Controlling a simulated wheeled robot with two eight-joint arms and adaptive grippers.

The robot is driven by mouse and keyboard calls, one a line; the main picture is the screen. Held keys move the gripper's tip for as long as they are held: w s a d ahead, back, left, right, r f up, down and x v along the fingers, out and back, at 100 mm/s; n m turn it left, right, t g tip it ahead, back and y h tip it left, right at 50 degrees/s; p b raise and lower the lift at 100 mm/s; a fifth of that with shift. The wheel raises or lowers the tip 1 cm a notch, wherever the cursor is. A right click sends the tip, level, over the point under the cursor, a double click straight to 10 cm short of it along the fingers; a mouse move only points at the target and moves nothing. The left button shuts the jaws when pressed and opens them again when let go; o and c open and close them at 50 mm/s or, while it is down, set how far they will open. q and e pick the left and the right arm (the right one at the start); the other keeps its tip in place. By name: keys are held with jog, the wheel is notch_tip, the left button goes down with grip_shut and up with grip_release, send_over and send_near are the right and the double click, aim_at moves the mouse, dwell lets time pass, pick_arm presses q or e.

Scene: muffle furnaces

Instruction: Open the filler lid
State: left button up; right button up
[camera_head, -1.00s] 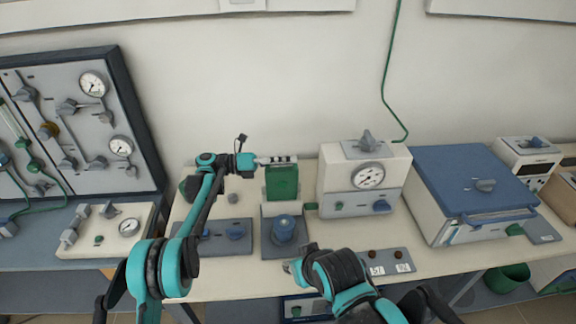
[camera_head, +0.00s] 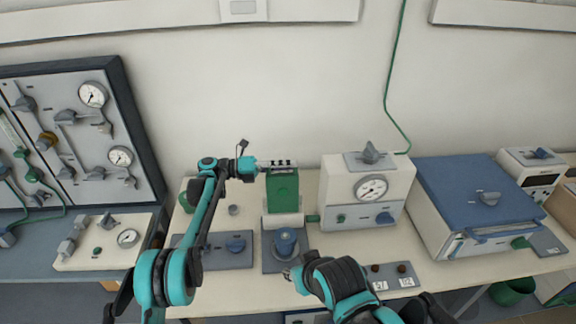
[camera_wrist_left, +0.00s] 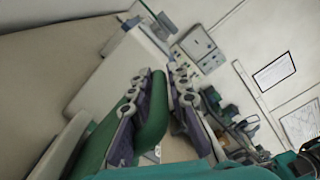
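The filler lid appears to be the green upright piece (camera_head: 283,190) above a blue round knob (camera_head: 285,240) on a grey-white unit. My left gripper (camera_head: 277,165) reaches across the lid's top edge from the left. In the left wrist view its fingers (camera_wrist_left: 163,95) stand apart, with the green lid (camera_wrist_left: 156,118) between them and partly behind the left one. A gap shows toward the right finger; firm contact is not clear. My right gripper (camera_head: 291,276) is low in front of the unit, small and partly hidden by its wrist; its opening cannot be told.
A white box with a gauge (camera_head: 371,188) stands just right of the lid. A blue-topped furnace (camera_head: 475,190) is farther right. A grey panel with gauges (camera_head: 85,140) stands at the left. A grey plate with a blue knob (camera_head: 236,246) lies on the bench left of the unit.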

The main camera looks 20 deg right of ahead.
pick_arm(q)
jog(key=shift+w+a, duration=0.1)
jog(key=v, duration=1.2)
